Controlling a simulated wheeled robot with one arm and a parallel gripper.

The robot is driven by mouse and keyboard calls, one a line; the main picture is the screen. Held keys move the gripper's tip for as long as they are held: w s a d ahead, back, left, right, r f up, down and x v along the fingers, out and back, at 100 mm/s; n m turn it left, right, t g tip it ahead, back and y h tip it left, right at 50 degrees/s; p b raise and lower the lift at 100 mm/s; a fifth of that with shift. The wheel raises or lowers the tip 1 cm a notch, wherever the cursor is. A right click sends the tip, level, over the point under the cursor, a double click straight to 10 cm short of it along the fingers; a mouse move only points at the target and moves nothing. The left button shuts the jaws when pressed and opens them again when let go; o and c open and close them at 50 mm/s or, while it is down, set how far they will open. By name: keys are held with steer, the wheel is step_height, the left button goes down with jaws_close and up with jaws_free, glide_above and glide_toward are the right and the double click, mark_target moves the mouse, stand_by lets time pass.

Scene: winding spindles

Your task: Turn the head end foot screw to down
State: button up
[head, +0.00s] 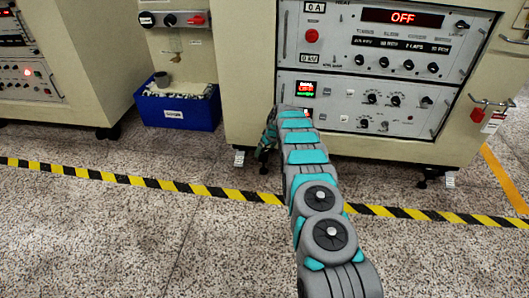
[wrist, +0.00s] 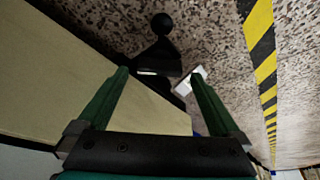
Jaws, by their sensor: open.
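In the wrist view a black foot screw (wrist: 155,58) with a flared part and a round ball end stands beyond the fingertips, under the cream cabinet's edge. A white tag (wrist: 187,82) hangs beside it, close to the right finger; its writing is unreadable. My gripper (wrist: 160,75) is open, with its green fingers spread on either side of the foot screw's line, and nothing is held. In the head view my gripper (head: 266,146) is low at the cabinet's front left, near a tagged foot, and partly hidden by my arm. I cannot tell from the tags which foot is the head end one.
The cream cabinet (head: 245,95) carries panels with knobs and an "OFF" display. Another foot (head: 424,180) with a tag is at right. A blue bin (head: 178,110) stands left of the cabinet. Yellow-black tape (head: 150,182) crosses the open speckled floor.

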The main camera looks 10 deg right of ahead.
steer(key=shift+x, duration=1.05)
steer(key=shift+r, duration=0.1)
steer(key=shift+c, duration=0.2)
steer(key=c, duration=1.2)
